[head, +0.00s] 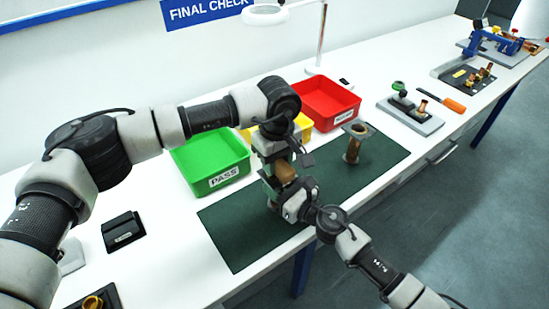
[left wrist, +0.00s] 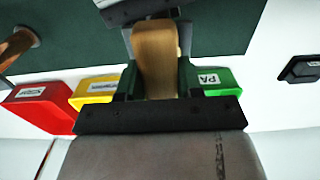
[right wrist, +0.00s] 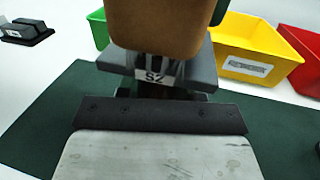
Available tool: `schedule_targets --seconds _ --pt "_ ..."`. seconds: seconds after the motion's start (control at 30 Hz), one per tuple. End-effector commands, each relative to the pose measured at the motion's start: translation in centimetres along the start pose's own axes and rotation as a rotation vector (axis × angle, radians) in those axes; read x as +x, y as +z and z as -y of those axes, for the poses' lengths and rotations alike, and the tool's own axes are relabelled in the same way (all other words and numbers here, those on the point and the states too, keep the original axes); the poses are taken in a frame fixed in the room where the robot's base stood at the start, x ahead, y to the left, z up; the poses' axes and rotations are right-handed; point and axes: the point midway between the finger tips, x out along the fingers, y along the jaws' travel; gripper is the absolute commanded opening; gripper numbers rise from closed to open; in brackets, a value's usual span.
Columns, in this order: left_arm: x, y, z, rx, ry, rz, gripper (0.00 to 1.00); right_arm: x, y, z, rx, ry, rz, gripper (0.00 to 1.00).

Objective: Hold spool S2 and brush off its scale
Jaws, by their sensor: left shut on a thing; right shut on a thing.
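My left gripper (head: 278,160) reaches down over the dark green mat and is shut on a tan-brown block (left wrist: 155,60). In the right wrist view the brown block (right wrist: 160,28) fills the top, close to the camera. Just below it a white S2 label (right wrist: 153,76) shows on a dark part at my right gripper's fingers, which I take for spool S2. My right gripper (head: 290,198) is shut, right beside the left one. Most of spool S2 is hidden, and contact between it and the block is unclear.
Green PASS (head: 210,160), yellow (head: 303,124) and red (head: 330,103) trays stand behind. A grey fixture (head: 425,122) and orange-handled tool (head: 453,105) lie right. The mat's left part is clear.

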Motion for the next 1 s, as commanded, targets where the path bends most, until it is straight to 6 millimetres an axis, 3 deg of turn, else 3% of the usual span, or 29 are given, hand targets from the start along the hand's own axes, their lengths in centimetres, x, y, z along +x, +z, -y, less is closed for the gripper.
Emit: schedule_targets --seconds 0.53,1.0 --pt "0.2 2.1 0.0 0.001 0.001 0.0 0.17 0.0 0.1 0.1 -0.001 -0.001 0.002 0.08" --pt "0.1 0.4 0.0 -0.001 0.0 0.0 0.17 0.0 0.1 0.1 -0.001 -0.001 0.002 0.08"
